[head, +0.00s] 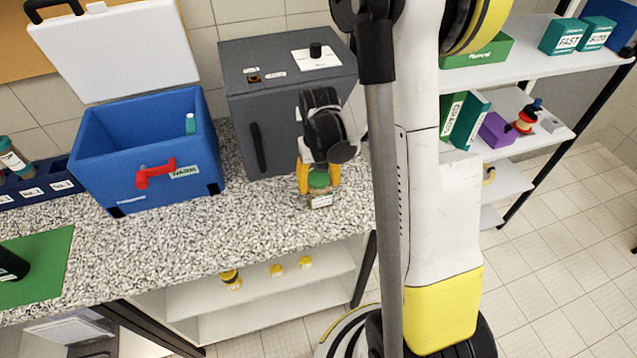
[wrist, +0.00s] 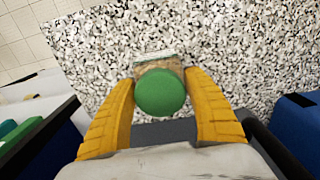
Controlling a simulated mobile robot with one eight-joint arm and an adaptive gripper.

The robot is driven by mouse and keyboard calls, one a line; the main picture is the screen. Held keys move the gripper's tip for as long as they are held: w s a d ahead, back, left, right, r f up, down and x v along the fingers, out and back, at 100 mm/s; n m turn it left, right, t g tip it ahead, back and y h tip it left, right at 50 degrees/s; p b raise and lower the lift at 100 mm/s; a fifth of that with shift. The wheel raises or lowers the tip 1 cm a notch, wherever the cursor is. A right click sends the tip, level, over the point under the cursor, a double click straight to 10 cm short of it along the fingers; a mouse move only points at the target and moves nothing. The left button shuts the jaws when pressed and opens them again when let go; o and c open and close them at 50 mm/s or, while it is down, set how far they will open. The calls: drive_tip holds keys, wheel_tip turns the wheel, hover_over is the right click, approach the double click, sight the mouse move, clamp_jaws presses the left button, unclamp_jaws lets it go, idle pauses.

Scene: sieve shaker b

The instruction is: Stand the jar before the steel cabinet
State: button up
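The jar has a green lid and a pale label, with brownish contents; it shows in the head view (head: 320,200) in front of the dark grey cabinet (head: 285,105), near the counter's front edge. It is upright. In the wrist view the jar's green lid (wrist: 160,93) sits between the two yellow fingers of my gripper (wrist: 160,82). The gripper (head: 318,182) points down over the jar, and its fingers meet the jar's sides with no clear gap. Whether the jar's base touches the speckled counter cannot be told for certain.
A blue cool box (head: 145,150) with a red latch stands open left of the cabinet. A green mat (head: 45,262) lies at the far left. The speckled counter (head: 250,235) is bare around the jar. White shelves (head: 520,65) with boxes stand at the right.

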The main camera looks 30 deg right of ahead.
drive_tip(key=o, duration=0.3)
wheel_tip(320, 180, up, 12)
drive_tip(key=p, duration=0.3)
drive_tip(key=s+a+r+n+t, duration=0.3)
drive_tip(key=s+a+r+t, duration=0.4)
drive_tip(key=s+a+r, duration=0.3)
drive_tip(key=a+r, duration=0.1)
drive_tip(key=a, duration=0.2)
drive_tip(key=shift+s+a+r, duration=0.3)
drive_tip(key=shift+s+r, duration=0.1)
